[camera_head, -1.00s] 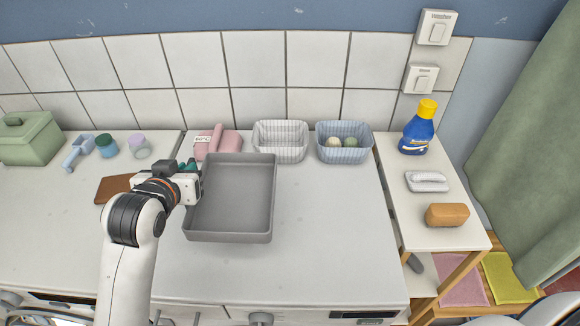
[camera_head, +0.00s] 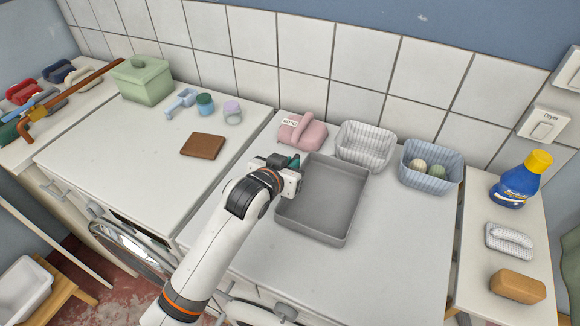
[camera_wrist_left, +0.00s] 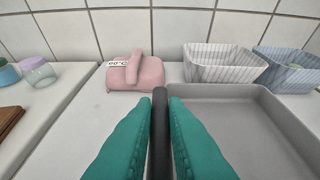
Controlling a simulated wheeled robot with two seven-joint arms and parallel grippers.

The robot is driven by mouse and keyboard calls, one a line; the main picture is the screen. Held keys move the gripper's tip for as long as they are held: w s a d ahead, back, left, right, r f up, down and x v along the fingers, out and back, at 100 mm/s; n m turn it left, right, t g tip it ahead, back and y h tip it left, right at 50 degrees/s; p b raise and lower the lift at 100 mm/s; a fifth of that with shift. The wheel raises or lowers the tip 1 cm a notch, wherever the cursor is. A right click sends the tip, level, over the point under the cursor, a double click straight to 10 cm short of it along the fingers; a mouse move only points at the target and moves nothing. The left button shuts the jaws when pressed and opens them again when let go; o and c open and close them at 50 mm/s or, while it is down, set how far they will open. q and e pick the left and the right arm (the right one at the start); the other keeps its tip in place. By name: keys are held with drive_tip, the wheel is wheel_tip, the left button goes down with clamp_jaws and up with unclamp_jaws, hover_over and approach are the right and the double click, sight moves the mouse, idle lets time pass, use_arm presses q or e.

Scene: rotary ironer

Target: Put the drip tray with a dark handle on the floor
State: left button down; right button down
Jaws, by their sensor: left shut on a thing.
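The drip tray (camera_head: 318,205) is a grey, shallow, empty rectangular tray. It is level at the white countertop, in front of the pink container and the baskets; I cannot tell if it touches the top. My left gripper (camera_head: 292,168) is at its left side. In the left wrist view, the teal fingers are shut on a dark upright strip, the tray's handle (camera_wrist_left: 160,135), with the grey tray (camera_wrist_left: 240,92) to the right. The floor (camera_head: 75,252), reddish and worn, shows at the lower left. My right gripper is not in view.
A pink container (camera_head: 301,130), a white basket (camera_head: 365,147) and a blue basket (camera_head: 431,167) stand behind the tray. A brown wallet-like item (camera_head: 202,146) lies left. A wooden stool (camera_head: 62,290) bearing a white basin (camera_head: 22,288) stands on the floor. The countertop right of the tray is clear.

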use_arm(q)
drive_tip(key=shift+a+f, duration=0.1)
drive_tip(key=shift+f, duration=0.65)
drive_tip(key=shift+f, duration=0.15)
drive_tip(key=c, duration=1.5)
unclamp_jaws()
drive_tip(key=shift+o, duration=0.2)
